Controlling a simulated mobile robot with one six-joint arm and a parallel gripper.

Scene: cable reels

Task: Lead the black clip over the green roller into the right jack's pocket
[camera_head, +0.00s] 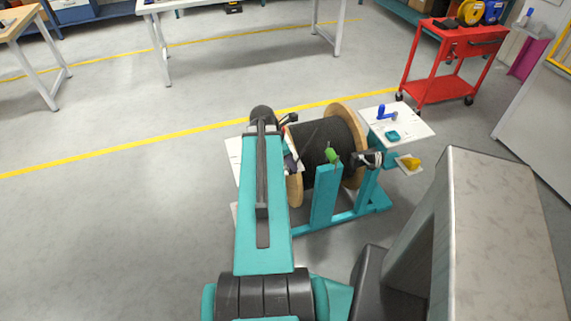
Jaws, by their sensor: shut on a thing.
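A large wooden reel (346,115) wound with black cable sits in a teal stand (325,195). The small green roller (332,155) is at the top of the stand's front post, before the black winding. My gripper (291,157) is at the left side of the reel, left of the green roller and largely hidden by my arm. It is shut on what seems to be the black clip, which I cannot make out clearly. The right jack (367,187) is the teal post right of the reel, with a dark fitting near its top. Its pocket is not clear at this size.
A white plate (410,122) right of the reel carries a blue handle (386,113) and a teal block (393,135). A yellow piece (409,162) lies on a smaller plate below. A red cart (447,70) stands farther back. The floor left of my arm is clear.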

